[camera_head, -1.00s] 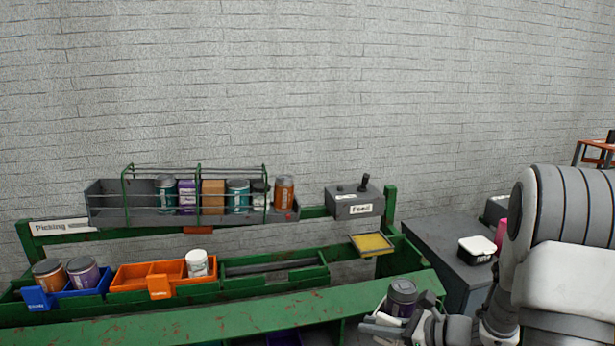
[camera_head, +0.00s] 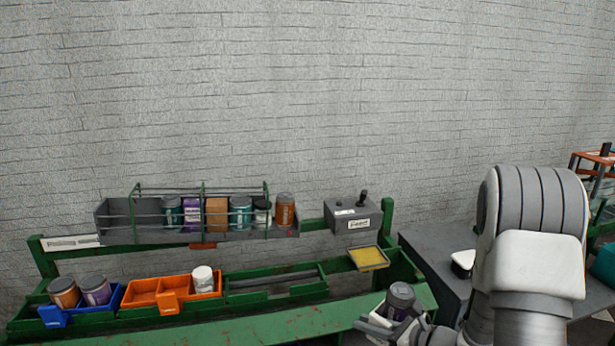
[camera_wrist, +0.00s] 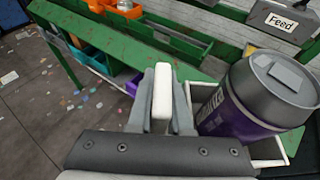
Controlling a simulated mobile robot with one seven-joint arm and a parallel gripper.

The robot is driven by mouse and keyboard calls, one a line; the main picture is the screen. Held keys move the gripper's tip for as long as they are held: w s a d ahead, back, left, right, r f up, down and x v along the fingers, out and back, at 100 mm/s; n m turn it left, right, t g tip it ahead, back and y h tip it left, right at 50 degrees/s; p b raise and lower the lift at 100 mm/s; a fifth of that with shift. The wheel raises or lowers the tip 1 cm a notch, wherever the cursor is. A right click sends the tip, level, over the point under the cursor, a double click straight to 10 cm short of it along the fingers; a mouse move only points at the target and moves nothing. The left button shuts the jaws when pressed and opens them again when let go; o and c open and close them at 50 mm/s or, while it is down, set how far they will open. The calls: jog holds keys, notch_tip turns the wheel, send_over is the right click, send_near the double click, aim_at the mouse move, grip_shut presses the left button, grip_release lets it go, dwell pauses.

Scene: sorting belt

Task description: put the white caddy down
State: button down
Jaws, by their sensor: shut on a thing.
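The white caddy (camera_head: 376,323) is low at the right of centre in the head view, in front of the green bench. In the wrist view its upright white handle (camera_wrist: 162,84) stands between the fingers of my gripper (camera_wrist: 163,112), which is shut on it. The gripper also shows in the head view (camera_head: 408,328), partly hiding the caddy. A purple jar with a grey lid (camera_wrist: 250,100) sits in the caddy, right of the handle, tilted in the wrist view. The caddy's underside is hidden, so I cannot tell what is below it.
The green bench (camera_head: 260,331) bears a blue bin (camera_head: 105,306) with two jars and an orange bin (camera_head: 143,291) with a white-lidded jar. A rack (camera_head: 120,222) of containers and the Feed box (camera_head: 350,216) stand behind. A grey table (camera_head: 432,258) is right, partly behind my arm.

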jog(key=shift+s+d+f+m+t+h, duration=0.1)
jog(key=shift+s+d+m+t+h, duration=0.1)
jog(key=shift+m+t+h, duration=0.5)
jog(key=shift+s+d+f+m+t+h, duration=0.15)
jog(key=shift+m+t+h, duration=0.15)
jog(key=shift+m+h, duration=0.65)
